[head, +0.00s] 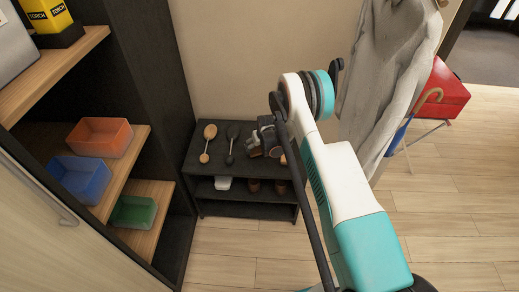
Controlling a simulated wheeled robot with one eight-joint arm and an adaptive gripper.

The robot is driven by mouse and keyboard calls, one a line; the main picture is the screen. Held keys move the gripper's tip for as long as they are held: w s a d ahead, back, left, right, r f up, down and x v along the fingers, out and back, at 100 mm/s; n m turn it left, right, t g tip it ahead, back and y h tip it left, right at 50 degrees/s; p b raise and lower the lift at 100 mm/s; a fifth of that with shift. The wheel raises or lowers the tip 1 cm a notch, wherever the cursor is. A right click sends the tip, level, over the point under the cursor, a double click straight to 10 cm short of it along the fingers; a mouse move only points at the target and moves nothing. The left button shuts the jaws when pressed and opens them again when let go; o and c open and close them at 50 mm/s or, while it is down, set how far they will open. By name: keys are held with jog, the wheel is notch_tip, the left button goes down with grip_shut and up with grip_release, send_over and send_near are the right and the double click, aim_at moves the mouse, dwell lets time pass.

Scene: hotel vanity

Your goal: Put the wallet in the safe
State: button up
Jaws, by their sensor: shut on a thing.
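My gripper (267,137) is small in the head view, low over the dark shelf unit by the wall and partly hidden by my arm. It is shut on a small brown thing (275,152) that looks like the wallet; its outline is hard to make out. A grey box (12,48), cut off by the picture's left edge, stands on the upper wooden shelf and may be the safe. Its door is not clearly shown. The gripper is well to the right of this box.
The dark shelf unit (245,212) holds two brushes, a white item and brown cups. A yellow-black torch box (50,15) stands beside the grey box. Orange (100,137), blue (80,178) and green (133,212) bins fill lower shelves. A grey robe (385,75) hangs right, near a red case (440,95).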

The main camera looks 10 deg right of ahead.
jog(key=shift+f, duration=0.25)
jog(key=shift+f, duration=0.15)
jog(key=o, duration=0.8)
